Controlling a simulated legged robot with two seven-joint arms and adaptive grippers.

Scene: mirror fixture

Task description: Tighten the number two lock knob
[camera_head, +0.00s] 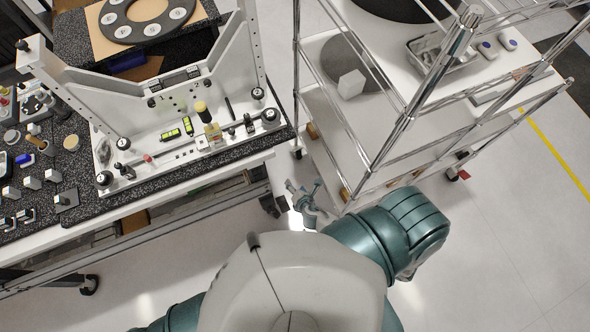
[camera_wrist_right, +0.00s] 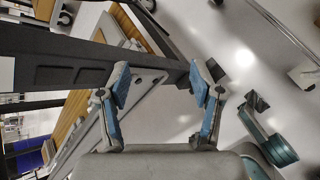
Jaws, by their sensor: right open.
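The mirror fixture (camera_head: 185,140) is a white metal frame and base on the speckled black bench top at the left of the head view. Several black round knobs sit on it, including one at the right end of its base (camera_head: 270,115) and one at the front left corner (camera_head: 104,179). My right gripper (camera_head: 303,192) hangs below and right of the bench edge, apart from the fixture. In the right wrist view it (camera_wrist_right: 162,85) is open, with nothing between its fingers. My left gripper is out of view.
A wire-frame cart (camera_head: 400,125) with shelves stands just right of my right gripper. The bench edge (camera_head: 215,165) lies to its left. Small parts (camera_head: 30,185) crowd the bench's left side. A dark ring plate (camera_head: 148,18) lies behind the fixture. The floor at right is clear.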

